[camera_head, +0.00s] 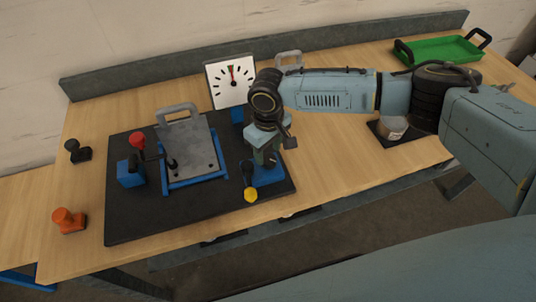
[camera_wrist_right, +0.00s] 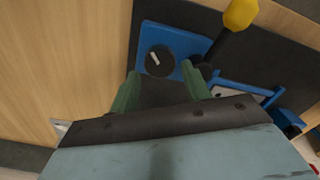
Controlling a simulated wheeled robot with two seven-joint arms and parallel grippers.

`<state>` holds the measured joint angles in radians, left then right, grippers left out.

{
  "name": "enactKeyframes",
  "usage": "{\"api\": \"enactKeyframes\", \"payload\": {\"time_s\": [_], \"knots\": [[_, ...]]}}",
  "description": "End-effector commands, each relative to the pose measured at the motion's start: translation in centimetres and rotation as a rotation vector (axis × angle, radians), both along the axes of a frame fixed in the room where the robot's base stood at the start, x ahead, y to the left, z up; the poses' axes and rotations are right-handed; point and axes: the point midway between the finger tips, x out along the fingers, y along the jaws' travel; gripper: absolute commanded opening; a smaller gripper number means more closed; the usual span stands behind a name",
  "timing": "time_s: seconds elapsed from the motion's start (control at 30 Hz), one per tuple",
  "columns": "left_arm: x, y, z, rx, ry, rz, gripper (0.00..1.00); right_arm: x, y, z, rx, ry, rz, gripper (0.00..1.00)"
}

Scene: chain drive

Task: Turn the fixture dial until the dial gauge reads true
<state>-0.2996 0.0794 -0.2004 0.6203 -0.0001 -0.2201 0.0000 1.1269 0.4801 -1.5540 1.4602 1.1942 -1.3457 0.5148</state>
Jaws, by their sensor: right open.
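The fixture dial (camera_wrist_right: 160,60) is a round black knob with a white mark, on a blue block (camera_wrist_right: 185,40) in the right wrist view. In the head view the gripper hides the dial, over the blue block (camera_head: 268,176). My left gripper is out of view.
A grey handled plate (camera_head: 188,150) sits in a blue frame on the black mat (camera_head: 130,215). A red-knobbed clamp (camera_head: 137,141) and a yellow knob (camera_head: 251,194) stand beside it. An orange part (camera_head: 68,220), black part (camera_head: 77,151), and green tray (camera_head: 440,50) lie farther out.

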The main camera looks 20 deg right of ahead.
Motion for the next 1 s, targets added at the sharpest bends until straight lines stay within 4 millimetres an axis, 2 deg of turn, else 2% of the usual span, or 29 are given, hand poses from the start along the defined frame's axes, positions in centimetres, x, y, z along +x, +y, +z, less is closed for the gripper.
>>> {"api": "enactKeyframes", "payload": {"time_s": [0.03, 0.2, 0.57, 0.8, 1.0], "knots": [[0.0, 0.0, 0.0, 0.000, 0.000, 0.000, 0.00, -0.1, 0.0, -0.9, -0.002, 0.001, -0.001, 0.48], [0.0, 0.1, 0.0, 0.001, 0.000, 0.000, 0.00, 0.0, 0.0, -2.6, 0.000, 0.001, 0.001, 0.48], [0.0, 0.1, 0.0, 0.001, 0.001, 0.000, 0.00, 0.0, 0.0, -3.1, 0.000, 0.000, 0.001, 0.48], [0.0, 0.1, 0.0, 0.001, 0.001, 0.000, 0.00, 0.0, 0.0, -3.1, 0.000, 0.000, 0.000, 0.18], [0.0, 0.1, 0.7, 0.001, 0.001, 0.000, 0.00, -0.1, 0.1, -3.0, 0.002, 0.003, 0.042, 0.16]]}}
